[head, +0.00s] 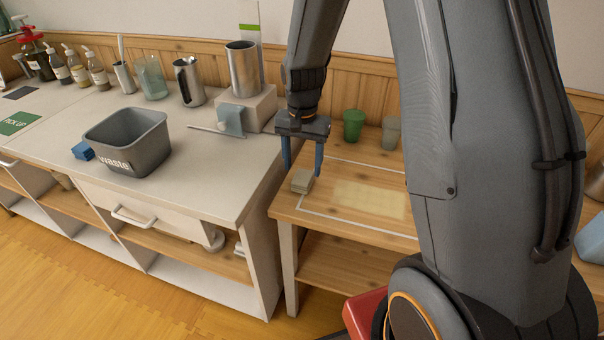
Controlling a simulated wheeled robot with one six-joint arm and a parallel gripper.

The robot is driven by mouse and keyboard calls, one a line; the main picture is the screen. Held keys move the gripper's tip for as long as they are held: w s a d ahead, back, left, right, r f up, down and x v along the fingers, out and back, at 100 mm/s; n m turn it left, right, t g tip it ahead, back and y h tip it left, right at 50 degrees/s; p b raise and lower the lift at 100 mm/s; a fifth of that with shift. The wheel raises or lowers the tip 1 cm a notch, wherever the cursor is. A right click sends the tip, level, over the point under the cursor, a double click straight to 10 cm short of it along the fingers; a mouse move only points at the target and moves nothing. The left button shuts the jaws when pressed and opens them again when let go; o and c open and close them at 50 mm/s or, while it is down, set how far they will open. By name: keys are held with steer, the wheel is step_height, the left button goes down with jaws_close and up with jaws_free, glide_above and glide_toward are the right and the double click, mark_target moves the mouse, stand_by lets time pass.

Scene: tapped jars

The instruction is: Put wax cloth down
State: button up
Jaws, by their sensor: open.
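A small folded pale grey-beige cloth (302,183), which looks like the wax cloth, lies on the wooden table (287,207) near its left edge. The fingers are open. I cannot tell whether either finger touches the cloth. A flat pale yellow rectangle (370,199) lies inside the white outline, to the right of the cloth.
A green cup (353,125) and a grey-green cup (390,133) stand at the table's back. The white counter on the left holds a grey waste bin (128,143), a blue block (83,151) and metal vessels. My arm hides the table's right part.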

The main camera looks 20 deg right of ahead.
mark_target(303, 177)
step_height(303, 177, up, 8)
steer(key=b, duration=0.1)
steer(key=s+f+n, duration=0.2)
steer(key=s+n, duration=0.5)
steer(key=s, duration=1)
steer(key=shift+t, duration=0.4)
